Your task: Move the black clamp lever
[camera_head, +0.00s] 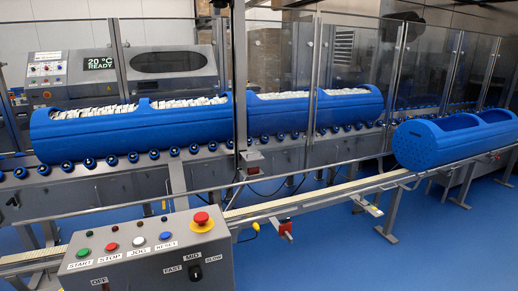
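I cannot make out a black clamp lever with certainty. Small clamp-like fittings sit along the front rail: one with a red part (285,229) right of the control box and a pale bracket (368,205) further right. A small yellow-tipped piece (256,227) on a dark stem or cable is near the rail. A black selector knob (195,272) is on the front of the grey control box (150,262), by the labels FAST, MID and SLOW. Neither of my grippers is in view.
Blue tub carriers filled with white pieces (130,128) (305,112) lie on the roller conveyor. An empty-looking blue carrier (440,146) rests on the front rail at right. Clear guard panels (350,60) and a metal post (240,80) stand behind the rail. Blue floor is open at lower right.

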